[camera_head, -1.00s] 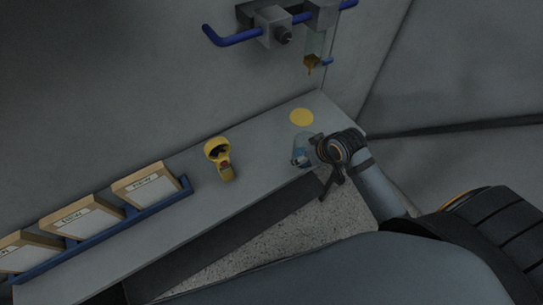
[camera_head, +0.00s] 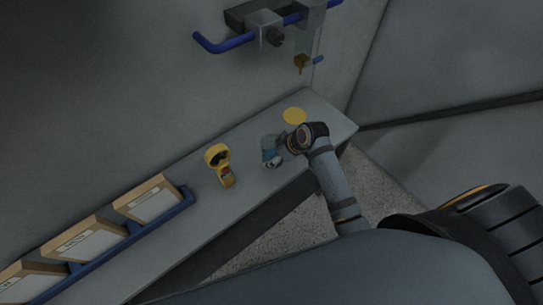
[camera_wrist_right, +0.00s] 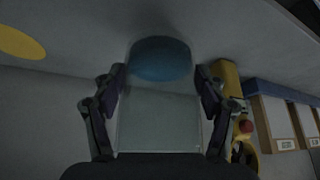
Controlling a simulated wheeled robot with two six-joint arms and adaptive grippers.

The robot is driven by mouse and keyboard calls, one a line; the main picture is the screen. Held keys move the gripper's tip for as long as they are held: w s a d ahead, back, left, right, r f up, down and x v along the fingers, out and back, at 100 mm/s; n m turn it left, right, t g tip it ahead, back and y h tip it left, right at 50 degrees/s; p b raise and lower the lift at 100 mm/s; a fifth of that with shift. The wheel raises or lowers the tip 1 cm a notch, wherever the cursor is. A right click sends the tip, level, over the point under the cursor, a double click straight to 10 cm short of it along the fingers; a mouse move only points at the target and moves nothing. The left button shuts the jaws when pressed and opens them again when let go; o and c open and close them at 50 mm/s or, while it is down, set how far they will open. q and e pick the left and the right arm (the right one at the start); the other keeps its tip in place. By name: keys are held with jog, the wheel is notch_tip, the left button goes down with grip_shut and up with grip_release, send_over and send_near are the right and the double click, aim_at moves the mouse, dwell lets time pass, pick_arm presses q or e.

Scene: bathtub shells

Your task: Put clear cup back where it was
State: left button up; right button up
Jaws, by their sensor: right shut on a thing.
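The clear cup (camera_head: 268,148) has a blue part at one end and is at the counter, between the yellow disc and the yellow handheld tool. In the right wrist view the clear cup (camera_wrist_right: 160,120) is between the two fingers, its blue end pointing away from the palm. My right gripper (camera_head: 279,148) is shut on it; the fingers also show in the right wrist view (camera_wrist_right: 160,80). I cannot tell whether the cup touches the counter. My left gripper is not in view.
The yellow disc (camera_head: 294,116) lies flat on the grey counter (camera_head: 236,199). The yellow tool (camera_head: 219,166) stands left of the cup. Several labelled boxes (camera_head: 148,200) sit in a blue rack. A blue rail (camera_head: 228,44) with a dispenser (camera_head: 303,62) is on the wall above.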

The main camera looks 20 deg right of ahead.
jog(key=shift+w+f, duration=0.85)
jog(key=shift+f, duration=0.25)
jog(key=shift+w+a+f, duration=0.1)
jog(key=shift+w+f, duration=0.05)
jog(key=shift+f, duration=0.05)
jog(key=shift+w+f, duration=0.15)
jog(key=shift+f, duration=0.25)
notch_tip(320, 180, down, 2)
jog(key=shift+f+p, duration=0.15)
jog(key=shift+p, duration=0.45)
jog(key=shift+f, duration=0.3)
jog(key=o, duration=1.2)
jog(key=shift+o, duration=0.2)
jog(key=shift+r, duration=0.1)
jog(key=v, duration=1.2)
jog(key=shift+b, duration=0.4)
jog(key=shift+r, duration=0.1)
